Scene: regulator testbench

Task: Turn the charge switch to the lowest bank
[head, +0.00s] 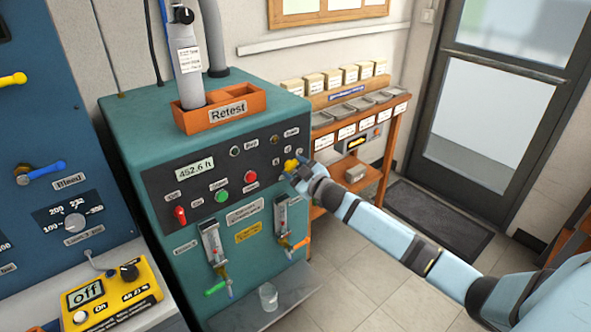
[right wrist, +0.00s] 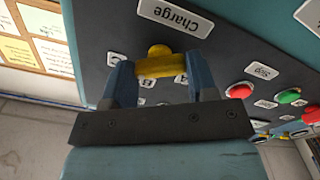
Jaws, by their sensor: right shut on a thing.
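The charge switch is a yellow handle (head: 291,163) at the right end of the dark panel on the teal test bench. In the right wrist view its yellow bar (right wrist: 160,67) lies crosswise between my two blue fingers, and a rounded yellow part shows just above it. My right gripper (head: 295,170) is shut on this bar, one finger at each end; it also shows in the right wrist view (right wrist: 162,75). The "Charge" label (right wrist: 175,16) appears upside down there. Small bank letter labels sit around the handle, partly hidden by the fingers. My left gripper is out of view.
The bench panel also has a green button (head: 222,196), a red button (head: 250,177), a red switch (head: 180,214) and a display reading 452.6 ft (head: 195,168). Two flow gauges stand below. A glass (head: 268,296) sits on the ledge. A wooden shelf (head: 350,150) stands behind my right arm.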

